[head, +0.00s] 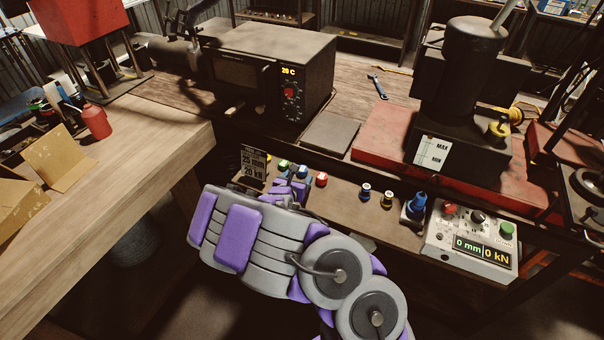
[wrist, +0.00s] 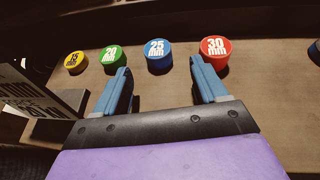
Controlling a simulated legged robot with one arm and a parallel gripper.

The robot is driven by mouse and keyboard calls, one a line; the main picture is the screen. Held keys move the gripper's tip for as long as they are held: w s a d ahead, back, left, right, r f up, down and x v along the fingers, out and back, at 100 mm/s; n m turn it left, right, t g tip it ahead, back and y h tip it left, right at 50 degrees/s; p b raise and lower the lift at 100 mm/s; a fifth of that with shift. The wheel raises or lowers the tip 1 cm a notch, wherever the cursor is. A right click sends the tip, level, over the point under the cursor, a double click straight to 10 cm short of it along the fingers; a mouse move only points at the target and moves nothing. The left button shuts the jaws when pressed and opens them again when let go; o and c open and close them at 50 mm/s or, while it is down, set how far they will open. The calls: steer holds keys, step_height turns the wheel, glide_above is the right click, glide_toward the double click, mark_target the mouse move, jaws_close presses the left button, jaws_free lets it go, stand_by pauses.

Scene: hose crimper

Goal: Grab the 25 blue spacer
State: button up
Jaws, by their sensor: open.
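The blue spacer (wrist: 158,56), marked 25 mm, stands on the shelf in the wrist view, between the green and red ones. In the head view a blue spacer (head: 302,172) shows just past my arm's end. My gripper (wrist: 161,78) is open and empty. Its two blue fingers point towards the row, with the blue spacer ahead of the gap between them and slightly beyond the tips. In the head view the arm hides most of the gripper.
Beside it stand a yellow 15 mm spacer (wrist: 76,62), a green 20 mm spacer (wrist: 112,59) and a red 30 mm spacer (wrist: 215,50). A dark sign (head: 255,163) reading 25 mm, 20 kN stands at the left. A control box (head: 470,240) sits to the right.

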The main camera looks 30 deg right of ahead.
mark_target(301, 170)
steer(key=shift+b+x, duration=0.85)
steer(key=shift+x, duration=1.4)
steer(key=shift+w+d+f, duration=0.1)
steer(key=shift+w+d, duration=0.25)
steer(key=shift+w, duration=0.2)
steer(key=shift+a, duration=0.1)
steer(key=c, duration=1.3)
